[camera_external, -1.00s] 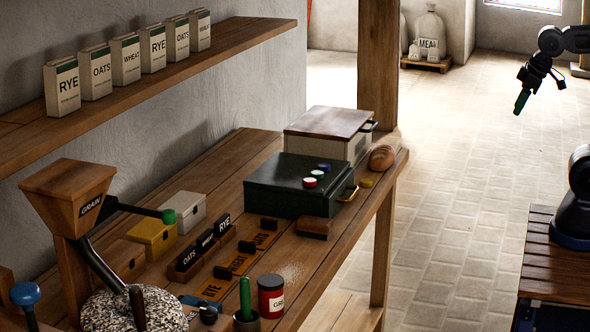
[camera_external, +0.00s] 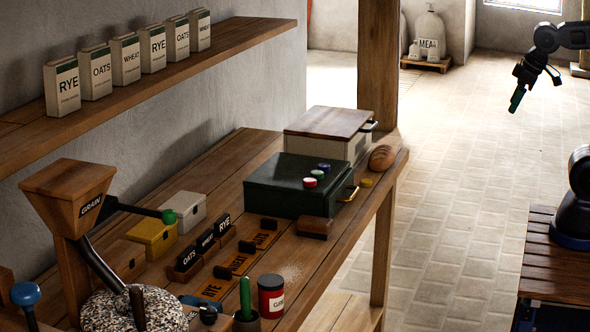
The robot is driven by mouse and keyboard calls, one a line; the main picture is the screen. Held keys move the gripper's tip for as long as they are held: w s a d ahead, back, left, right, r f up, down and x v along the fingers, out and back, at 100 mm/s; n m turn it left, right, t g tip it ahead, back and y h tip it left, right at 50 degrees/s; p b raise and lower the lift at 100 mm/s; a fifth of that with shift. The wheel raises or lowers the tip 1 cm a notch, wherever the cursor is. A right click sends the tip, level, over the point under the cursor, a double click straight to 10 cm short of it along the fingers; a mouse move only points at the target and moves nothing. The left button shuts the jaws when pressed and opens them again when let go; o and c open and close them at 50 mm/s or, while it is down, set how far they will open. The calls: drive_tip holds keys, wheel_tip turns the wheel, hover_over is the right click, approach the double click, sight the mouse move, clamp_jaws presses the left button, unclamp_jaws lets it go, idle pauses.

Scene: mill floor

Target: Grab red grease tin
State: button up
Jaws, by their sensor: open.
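The red grease tin (camera_external: 271,297) stands upright near the front edge of the wooden workbench, at the bottom of the picture. It has a dark lid and a pale label, partly readable. My gripper (camera_external: 517,100) hangs in the air at the upper right, over the tiled floor, far from the tin and well beyond the bench edge.
A dark cup with a green-handled tool (camera_external: 245,299) stands just left of the tin. A grain mill (camera_external: 68,187) is further left. A dark green box (camera_external: 287,188) and bread loaf (camera_external: 382,158) lie further back. The floor between bench and arm is clear.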

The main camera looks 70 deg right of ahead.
drive_tip(key=w+a+r, duration=0.1)
drive_tip(key=w+a, duration=0.4)
drive_tip(key=w, duration=0.4)
drive_tip(key=w+a+r+n+y, duration=0.1)
drive_tip(key=w+a+r, duration=0.1)
drive_tip(key=w+a, duration=0.45)
drive_tip(key=w+a+r, duration=0.1)
drive_tip(key=w+a, duration=0.2)
drive_tip(key=w, duration=0.8)
drive_tip(key=n, duration=0.2)
hover_over(271, 280)
drive_tip(key=s+d, duration=0.1)
drive_tip(key=s, duration=0.3)
wheel_tip(271, 280, down, 26)
drive_tip(key=x, duration=0.5)
drive_tip(key=shift+w+d+f, duration=0.1)
drive_tip(key=shift+w+f, duration=0.1)
drive_tip(key=shift+w+a+x, duration=0.1)
drive_tip(key=shift+a+x, duration=0.05)
drive_tip(key=shift+x, duration=1.1)
drive_tip(key=shift+w+a+x, duration=0.15)
drive_tip(key=shift+x, duration=1.1)
drive_tip(key=shift+r, duration=0.15)
